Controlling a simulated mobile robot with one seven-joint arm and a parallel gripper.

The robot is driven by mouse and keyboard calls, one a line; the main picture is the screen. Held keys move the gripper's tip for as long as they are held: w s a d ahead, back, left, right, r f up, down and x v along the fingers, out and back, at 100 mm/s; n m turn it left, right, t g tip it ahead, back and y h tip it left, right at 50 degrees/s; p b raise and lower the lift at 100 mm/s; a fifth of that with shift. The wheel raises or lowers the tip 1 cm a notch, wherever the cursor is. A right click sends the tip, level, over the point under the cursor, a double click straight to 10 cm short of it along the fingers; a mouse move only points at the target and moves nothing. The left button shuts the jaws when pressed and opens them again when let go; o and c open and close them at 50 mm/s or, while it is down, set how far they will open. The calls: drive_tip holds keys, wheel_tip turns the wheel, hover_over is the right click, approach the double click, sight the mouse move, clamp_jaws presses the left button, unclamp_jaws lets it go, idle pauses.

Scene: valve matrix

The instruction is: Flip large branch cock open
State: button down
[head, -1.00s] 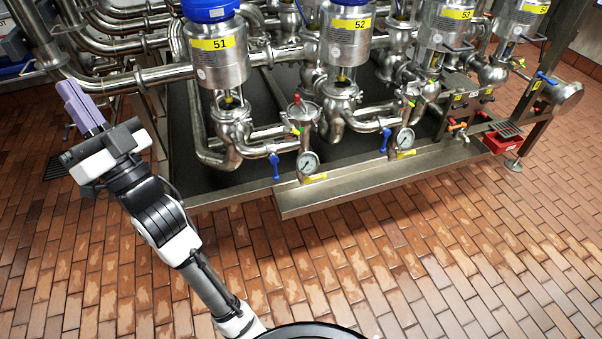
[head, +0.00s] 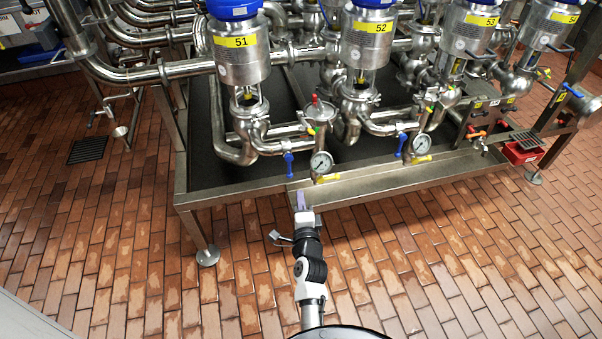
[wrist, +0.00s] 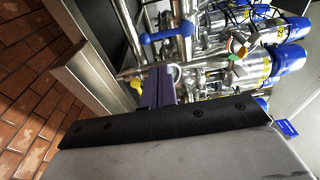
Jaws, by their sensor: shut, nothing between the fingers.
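Two blue-handled cocks sit on the branch pipes at the front of the rig. One blue handle (head: 289,162) hangs down left of a round gauge, and another blue handle (head: 401,144) hangs down further right. I cannot tell by size which one is the large branch cock. My gripper (head: 301,196) is at the rig's front edge, just below and in front of the left blue handle, apart from it. Its purple fingers (wrist: 158,86) are shut and empty. In the wrist view a blue handle (wrist: 167,35) with rounded ends shows beyond the fingertips.
Round gauges (head: 321,162) stand beside the cocks. A steel tray edge (head: 350,188) runs along the front. Numbered valve bodies with blue caps (head: 366,27) rise behind. A red bin (head: 522,152) is at right. The tiled floor in front is clear.

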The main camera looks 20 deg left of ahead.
sight(289, 166)
drive_tip(key=p+x, duration=0.1)
drive_tip(key=x, duration=0.9)
